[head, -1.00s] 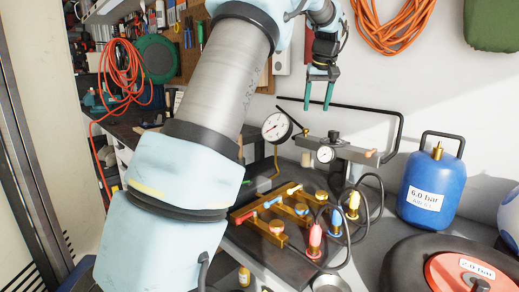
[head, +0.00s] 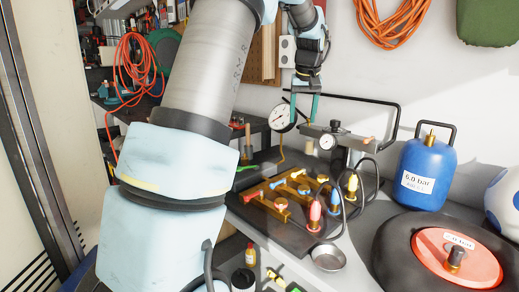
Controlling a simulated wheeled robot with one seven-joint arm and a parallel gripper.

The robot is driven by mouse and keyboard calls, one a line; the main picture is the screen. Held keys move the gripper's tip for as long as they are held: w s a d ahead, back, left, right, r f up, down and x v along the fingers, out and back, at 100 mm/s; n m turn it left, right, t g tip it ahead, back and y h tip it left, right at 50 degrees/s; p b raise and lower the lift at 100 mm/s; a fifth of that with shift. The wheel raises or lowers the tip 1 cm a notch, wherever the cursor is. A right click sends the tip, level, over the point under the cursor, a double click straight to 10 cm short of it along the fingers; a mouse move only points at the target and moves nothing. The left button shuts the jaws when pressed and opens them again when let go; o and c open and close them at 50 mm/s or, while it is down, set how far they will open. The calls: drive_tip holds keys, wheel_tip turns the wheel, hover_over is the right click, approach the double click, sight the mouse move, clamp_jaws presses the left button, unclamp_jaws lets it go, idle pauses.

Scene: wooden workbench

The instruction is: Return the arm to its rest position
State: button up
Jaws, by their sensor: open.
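My gripper (head: 304,107) is in the upper middle of the head view, at the end of my raised arm. Its two teal fingers point down and stand apart, with nothing seen between them. In the picture the fingers overlap the area just right of a round white gauge (head: 281,118) and above the pump with a black handle. Whether they touch anything there cannot be told. My large arm links cover the left middle of the view.
A valve board (head: 285,205) with coloured handles and hoses lies on the bench. A pump gauge (head: 327,142), a metal bowl (head: 328,257), a blue 6.0 bar tank (head: 425,170) and a black wheel with a red hub (head: 457,258) stand near it. Orange cable hangs on the wall (head: 393,22).

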drive_tip(key=s+a+f+g, duration=0.1)
drive_tip(key=s+a+f, duration=0.7)
drive_tip(key=s, duration=0.5)
drive_tip(key=s+a+f+g, duration=0.1)
drive_tip(key=s+a+f, duration=0.8)
drive_tip(key=s+a, duration=0.2)
drive_tip(key=shift+s+a+m, duration=0.4)
drive_tip(key=shift+s, duration=0.55)
drive_tip(key=shift+c, duration=0.2)
